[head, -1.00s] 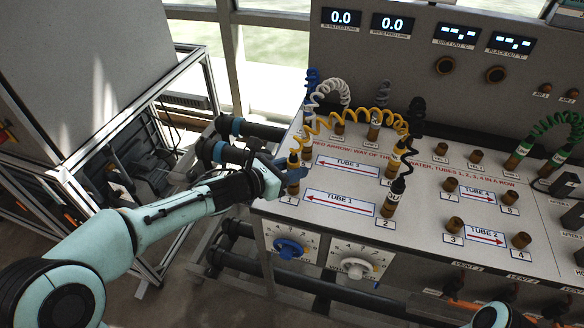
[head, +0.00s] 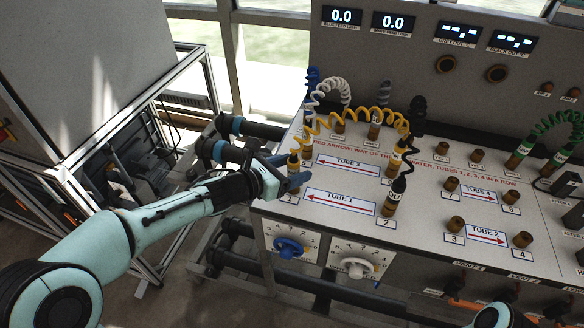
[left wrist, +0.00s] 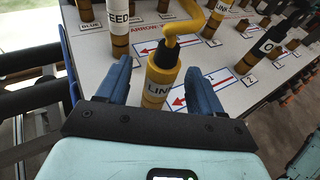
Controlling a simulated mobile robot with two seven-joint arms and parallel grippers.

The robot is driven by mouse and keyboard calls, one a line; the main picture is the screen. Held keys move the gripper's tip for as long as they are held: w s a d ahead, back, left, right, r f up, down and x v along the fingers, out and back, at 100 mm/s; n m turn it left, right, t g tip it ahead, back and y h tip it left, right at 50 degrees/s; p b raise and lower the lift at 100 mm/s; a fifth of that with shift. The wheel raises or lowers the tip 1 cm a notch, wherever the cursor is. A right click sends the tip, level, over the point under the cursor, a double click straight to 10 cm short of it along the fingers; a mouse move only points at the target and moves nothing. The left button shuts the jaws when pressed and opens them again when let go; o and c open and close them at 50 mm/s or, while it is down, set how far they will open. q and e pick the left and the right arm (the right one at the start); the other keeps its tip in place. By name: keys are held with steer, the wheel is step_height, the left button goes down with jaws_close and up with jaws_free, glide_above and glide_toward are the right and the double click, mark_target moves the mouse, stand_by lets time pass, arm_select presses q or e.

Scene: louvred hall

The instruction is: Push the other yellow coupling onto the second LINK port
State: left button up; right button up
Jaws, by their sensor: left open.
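A yellow LINK coupling (head: 293,160) stands roughly upright at the front left of the panel, by the label 1. In the left wrist view this coupling (left wrist: 160,80) is between the two blue fingers. My left gripper (head: 295,178) is open around it, with a gap visible at the right finger. Whether the coupling is fully down on its port is hidden by the fingers. A yellow coiled hose (head: 350,118) runs from it to the other yellow LINK coupling (head: 398,152), which stands right of the TUBE 3 label and also shows in the left wrist view (left wrist: 219,14). My right gripper is out of view.
A black-hosed coupling (head: 394,196) stands by label 2. White and blue hoses rise behind. Bare brown ports (head: 454,223) stand further right. Blue and white dials (head: 289,248) are on the front face. A metal frame (head: 100,140) stands left of the panel.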

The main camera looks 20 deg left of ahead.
arm_select(q)
steer(key=s+a+r+p, duration=0.2)
steer(key=s+r+p, duration=0.1)
steer(key=r, duration=0.2)
steer(key=shift+p, duration=0.3)
steer(key=shift+r, duration=0.1)
steer(key=v, duration=1.3)
steer(key=shift+s+a+p, duration=0.15)
steer(key=shift+a+p, duration=0.05)
steer(key=shift+p, duration=0.15)
